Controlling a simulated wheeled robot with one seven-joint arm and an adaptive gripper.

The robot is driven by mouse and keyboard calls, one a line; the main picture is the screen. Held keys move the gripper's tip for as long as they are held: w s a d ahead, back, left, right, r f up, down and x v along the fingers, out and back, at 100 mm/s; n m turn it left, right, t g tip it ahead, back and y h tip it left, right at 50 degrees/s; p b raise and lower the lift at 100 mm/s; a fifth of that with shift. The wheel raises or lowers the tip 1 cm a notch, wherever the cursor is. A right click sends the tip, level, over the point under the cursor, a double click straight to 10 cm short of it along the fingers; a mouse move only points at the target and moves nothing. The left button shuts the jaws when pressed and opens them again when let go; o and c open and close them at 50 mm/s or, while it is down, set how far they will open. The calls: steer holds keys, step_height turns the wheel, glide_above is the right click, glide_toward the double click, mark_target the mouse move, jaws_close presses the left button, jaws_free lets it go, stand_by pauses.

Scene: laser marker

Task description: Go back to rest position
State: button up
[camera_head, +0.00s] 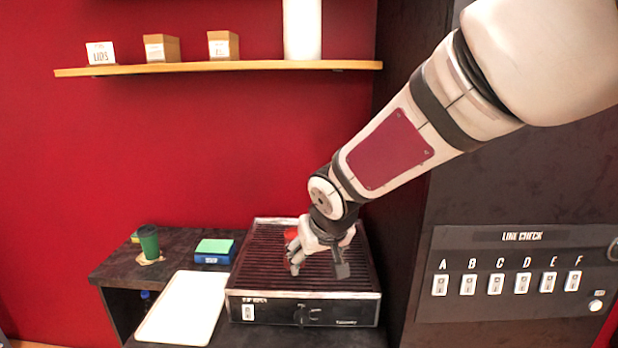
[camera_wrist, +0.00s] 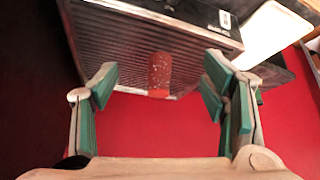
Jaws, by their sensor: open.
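My gripper (camera_head: 318,262) is above the ribbed top of a black and steel machine (camera_head: 300,309) with a knob on its front. In the wrist view my gripper (camera_wrist: 160,90) is open, with its green-padded fingers wide apart and nothing between the pads. A red speckled object (camera_wrist: 160,72) lies on the ribbed surface beyond the fingertips. My arm reaches down to the gripper from the upper right.
A white tray (camera_head: 182,308) lies left of the machine. A green cup (camera_head: 149,241) and a blue box with a green top (camera_head: 214,251) stand behind it. A shelf (camera_head: 220,68) is above. A dark panel with switches (camera_head: 517,268) is at right.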

steer(key=s+d+r+m+h, duration=0.1)
steer(key=s+d+r, duration=0.4)
steer(key=d, duration=0.2)
steer(key=s+d+r+m, duration=0.1)
steer(key=s+d, duration=0.4)
steer(key=s, duration=0.6)
steer(key=s+d+r+m, duration=0.1)
steer(key=s+d+r, duration=0.2)
steer(key=s, duration=0.8)
steer(key=d, duration=0.2)
steer(key=shift+d+m+g, duration=0.3)
steer(key=shift+r, duration=0.1)
